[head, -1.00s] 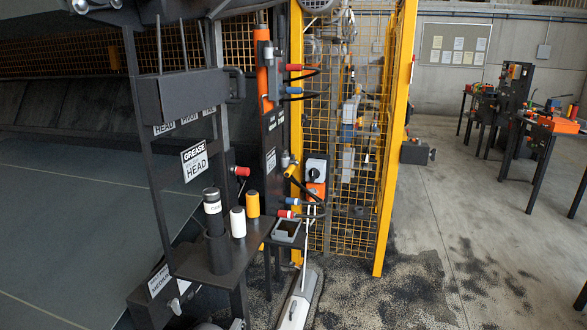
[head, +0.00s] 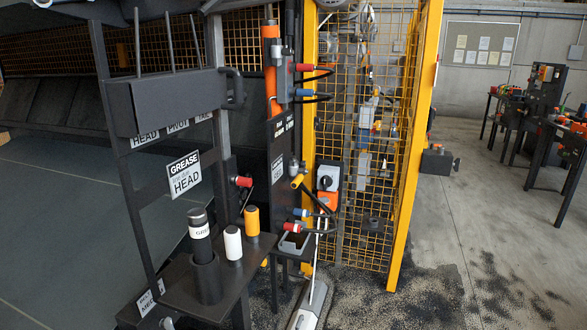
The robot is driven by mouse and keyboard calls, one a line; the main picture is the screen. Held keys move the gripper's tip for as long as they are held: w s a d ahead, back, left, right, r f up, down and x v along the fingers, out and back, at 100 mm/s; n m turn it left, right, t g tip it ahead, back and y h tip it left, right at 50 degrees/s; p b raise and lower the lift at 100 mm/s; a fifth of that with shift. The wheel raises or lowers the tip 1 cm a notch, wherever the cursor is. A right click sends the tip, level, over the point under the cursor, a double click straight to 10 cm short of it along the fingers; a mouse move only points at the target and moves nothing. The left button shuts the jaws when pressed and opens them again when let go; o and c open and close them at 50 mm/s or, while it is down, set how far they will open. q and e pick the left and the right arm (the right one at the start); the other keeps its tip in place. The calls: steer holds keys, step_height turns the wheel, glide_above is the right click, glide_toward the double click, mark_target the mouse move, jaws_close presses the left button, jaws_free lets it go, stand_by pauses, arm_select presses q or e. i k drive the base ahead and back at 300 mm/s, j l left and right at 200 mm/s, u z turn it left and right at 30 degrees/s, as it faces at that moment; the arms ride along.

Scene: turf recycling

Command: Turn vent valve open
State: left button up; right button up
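No part is readably labelled as the vent valve. A yellow-capped fitting (head: 298,181) sits on the dark upright panel, with a black hose curving from it. A red-ended fitting (head: 243,181) sticks out to its left, beside the grease sign. Which of these is the vent valve I cannot tell. An orange cylinder (head: 271,65) stands on the same panel, with red (head: 304,67) and blue (head: 305,92) hose couplings at its right. Neither of my grippers shows in the head view.
A dark shelf (head: 225,268) holds a black canister (head: 203,250), a white one (head: 233,243) and a yellow one (head: 252,221). A yellow mesh fence (head: 412,150) stands right of the panel. Open concrete floor (head: 470,220) lies further right, with dark benches behind.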

mark_target(303, 171)
steer(key=i+l+u, duration=0.3)
steer(key=i+l, duration=0.35)
steer(key=i+l+u, duration=0.25)
steer(key=i+l, duration=0.45)
steer(key=l, duration=0.1)
